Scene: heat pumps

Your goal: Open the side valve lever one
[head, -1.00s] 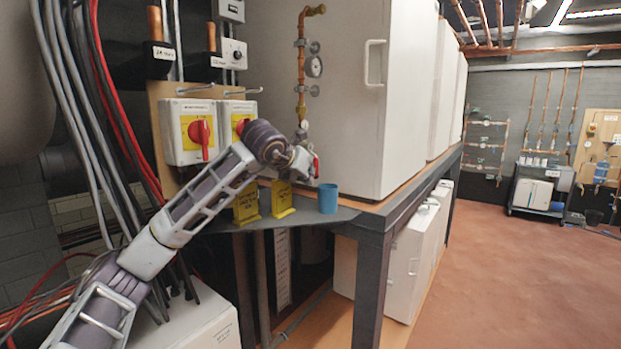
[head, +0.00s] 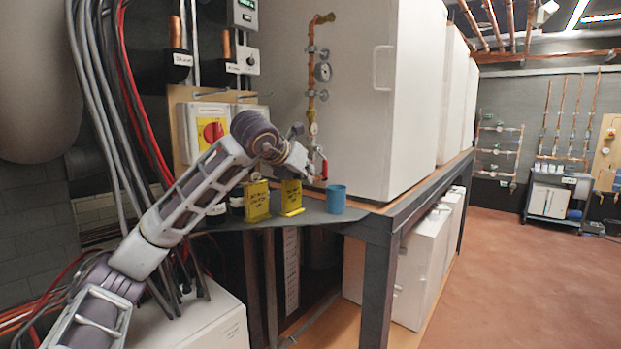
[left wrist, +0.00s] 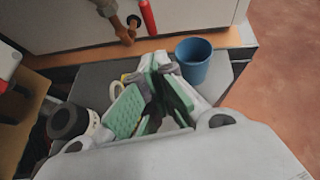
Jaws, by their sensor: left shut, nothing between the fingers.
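The side valve has a small red lever (head: 323,168) at the bottom of a copper pipe (head: 312,82) on the white cabinet's front. The lever hangs down, slightly tilted. In the left wrist view the red lever (left wrist: 147,17) is at the top, beside the brass pipe end (left wrist: 124,32). My left gripper (head: 306,163) is just left of the lever in the head view; whether they touch is unclear there. In the left wrist view its green-padded fingers (left wrist: 157,78) are shut and empty, apart from the lever. My right gripper is not in view.
A yellow switch box (head: 211,130) is behind my arm. The white cabinet (head: 352,130) is close behind. Open floor lies to the right.

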